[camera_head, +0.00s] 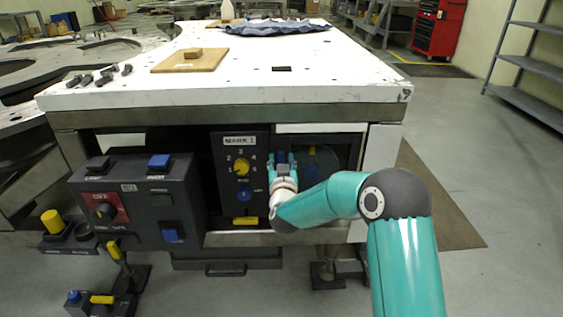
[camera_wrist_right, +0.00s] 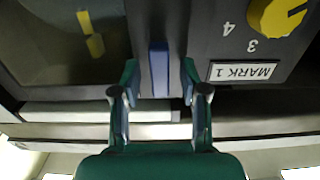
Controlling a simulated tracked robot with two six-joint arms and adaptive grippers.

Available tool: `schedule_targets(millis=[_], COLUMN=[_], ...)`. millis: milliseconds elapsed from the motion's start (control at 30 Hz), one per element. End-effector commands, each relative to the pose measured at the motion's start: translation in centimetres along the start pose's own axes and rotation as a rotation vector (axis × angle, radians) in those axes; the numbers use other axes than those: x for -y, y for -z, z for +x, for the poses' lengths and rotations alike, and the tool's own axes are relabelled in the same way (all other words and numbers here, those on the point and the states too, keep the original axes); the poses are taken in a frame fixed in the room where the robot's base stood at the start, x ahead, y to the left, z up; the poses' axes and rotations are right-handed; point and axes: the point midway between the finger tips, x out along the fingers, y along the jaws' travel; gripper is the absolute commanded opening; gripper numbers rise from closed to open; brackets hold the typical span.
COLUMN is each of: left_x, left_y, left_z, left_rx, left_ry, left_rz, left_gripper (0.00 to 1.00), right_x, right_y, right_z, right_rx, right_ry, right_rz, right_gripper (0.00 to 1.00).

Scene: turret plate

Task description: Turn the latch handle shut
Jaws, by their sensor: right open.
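A blue upright bar (camera_wrist_right: 158,72), which looks like the latch handle, stands on the dark front between the MARK 1 panel and a dark recessed pane. In the head view only a small bit of the blue bar (camera_head: 282,157) shows. My right gripper (camera_head: 281,164) is open at the cabinet front, just right of the MARK 1 panel. In the right wrist view the open fingers (camera_wrist_right: 160,80) stand on either side of the bar, with gaps showing; I cannot tell the depth. My left gripper is not in view.
The MARK 1 panel (camera_head: 239,188) with its yellow knob (camera_head: 241,167) is close left of my gripper. A grey control box (camera_head: 137,202) juts out farther left. The white tabletop (camera_head: 300,75) overhangs above.

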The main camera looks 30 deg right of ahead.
Motion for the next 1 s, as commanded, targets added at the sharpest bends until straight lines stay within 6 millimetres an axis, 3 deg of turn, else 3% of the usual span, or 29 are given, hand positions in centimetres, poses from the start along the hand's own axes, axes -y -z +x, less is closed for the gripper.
schedule_targets(millis=[33, 300, 667, 1000], left_x=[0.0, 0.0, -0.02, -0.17], left_y=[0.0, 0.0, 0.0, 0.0], left_z=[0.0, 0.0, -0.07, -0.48], left_rx=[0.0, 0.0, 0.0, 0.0], left_ry=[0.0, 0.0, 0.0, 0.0], left_rz=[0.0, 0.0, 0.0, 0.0], left_gripper=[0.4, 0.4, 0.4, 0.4], right_x=[-0.02, 0.0, 0.05, 0.2], right_y=[0.01, 0.02, 0.04, 0.08], right_z=[-0.01, -0.03, -0.04, -0.02], right_rx=[0.0, 0.0, 0.0, 0.0], right_ry=[0.0, 0.0, 0.001, 0.002], right_rz=[0.0, 0.0, -0.019, -0.185], right_gripper=[0.44, 0.0, 0.0, 0.0])
